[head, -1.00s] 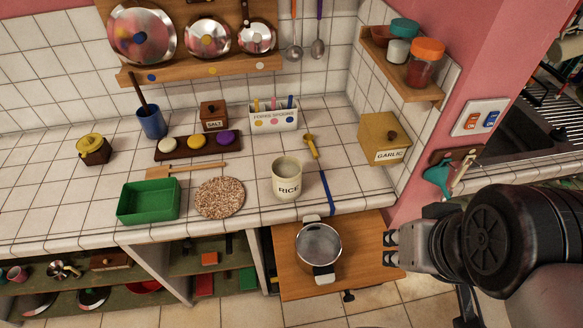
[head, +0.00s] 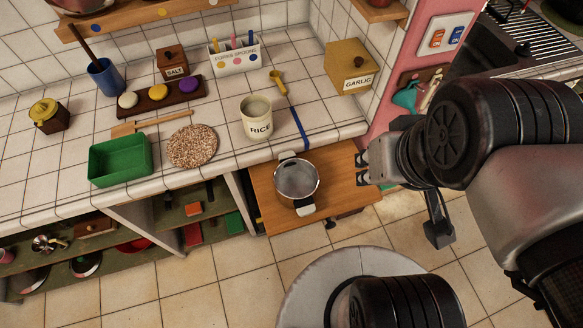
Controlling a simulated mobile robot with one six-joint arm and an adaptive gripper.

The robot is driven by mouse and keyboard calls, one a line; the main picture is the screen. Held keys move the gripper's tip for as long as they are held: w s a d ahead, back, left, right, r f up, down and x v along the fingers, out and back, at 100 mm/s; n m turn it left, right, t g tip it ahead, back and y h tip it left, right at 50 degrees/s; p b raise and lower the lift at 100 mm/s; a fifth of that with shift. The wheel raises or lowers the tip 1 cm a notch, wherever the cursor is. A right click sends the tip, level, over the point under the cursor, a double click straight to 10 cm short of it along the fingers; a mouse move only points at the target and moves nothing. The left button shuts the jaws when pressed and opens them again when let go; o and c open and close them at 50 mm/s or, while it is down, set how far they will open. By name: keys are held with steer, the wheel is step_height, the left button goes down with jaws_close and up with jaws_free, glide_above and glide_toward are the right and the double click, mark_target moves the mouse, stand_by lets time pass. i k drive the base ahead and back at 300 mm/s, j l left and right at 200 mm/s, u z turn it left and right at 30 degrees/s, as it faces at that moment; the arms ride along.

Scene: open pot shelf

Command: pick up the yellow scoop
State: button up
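A yellow scoop-like tool (head: 277,84) lies on the tiled counter, right of the rice jar (head: 256,118). A blue strip or handle (head: 298,125) runs from it toward the counter's front edge. A smaller yellowish utensil (head: 431,93) hangs beside a teal scoop (head: 405,97) on the pink wall at the right; its shape is partly hidden by my arm. My gripper (head: 361,169) is in front of the counter, right of the pulled-out wooden board. Its two fingertips point left and stand apart, with nothing between them. It is apart from both yellow tools.
A lidded pot (head: 297,180) stands on the wooden board (head: 345,190) below the counter edge. The garlic box (head: 349,67) is right of the yellow tool. A green tray (head: 120,160), a round speckled mat (head: 192,146) and a spoon box (head: 234,54) are to the left.

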mark_target(274, 75)
steer(key=i+j+u, duration=0.1)
steer(key=j, duration=0.4)
steer(key=j+u, duration=0.1)
steer(key=j, duration=0.4)
steer(key=i+j, duration=0.2)
steer(key=j, duration=0.3)
steer(key=i, duration=0.5)
steer(key=u, duration=0.05)
